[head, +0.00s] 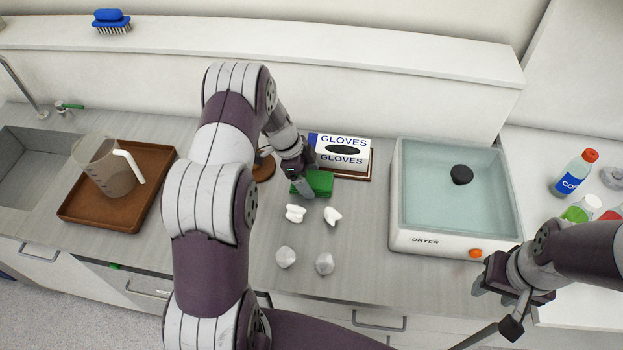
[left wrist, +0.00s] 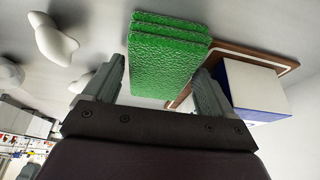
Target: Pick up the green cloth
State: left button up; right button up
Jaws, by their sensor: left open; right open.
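The green cloth (head: 318,183) is a folded, layered block on the grey counter, in front of the glove box. In the left wrist view the cloth (left wrist: 168,58) lies beyond and partly between the two fingers. My left gripper (head: 303,187) is at the cloth's left end in the head view, and its fingers (left wrist: 160,82) stand open on either side of the cloth. I cannot tell whether they touch it. My right gripper (head: 495,305) is open and empty at the lower right, in front of the dryer.
The glove box (head: 343,153) stands on a brown tray (head: 371,166) just behind the cloth. Several crumpled white pieces (head: 295,213) lie in front. The dryer (head: 398,238) is to the right, and a brown tray (head: 75,210) with a jug (head: 105,172) to the left.

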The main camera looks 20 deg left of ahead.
aim_at(317, 179)
pick_arm(q)
jog(key=c, duration=0.8)
jog(key=shift+r, duration=0.15)
jog(key=shift+r+b, duration=0.35)
notch_tip(317, 179, up, 3)
jog(key=shift+r+b, duration=0.1)
jog(key=shift+b, duration=0.65)
jog(key=s+d+r+b, duration=0.1)
jog(key=s+d+r, duration=0.1)
jog(key=s+d+r+b, duration=0.1)
jog(key=s+d+r, duration=0.1)
jog(key=s+d, duration=0.1)
jog(key=s+d+r+b, duration=0.1)
jog(key=s+d+r, duration=0.2)
jog(key=shift+s+d, duration=0.1)
jog(key=shift+s, duration=0.1)
jog(key=o, duration=0.4)
jog(key=c, duration=0.3)
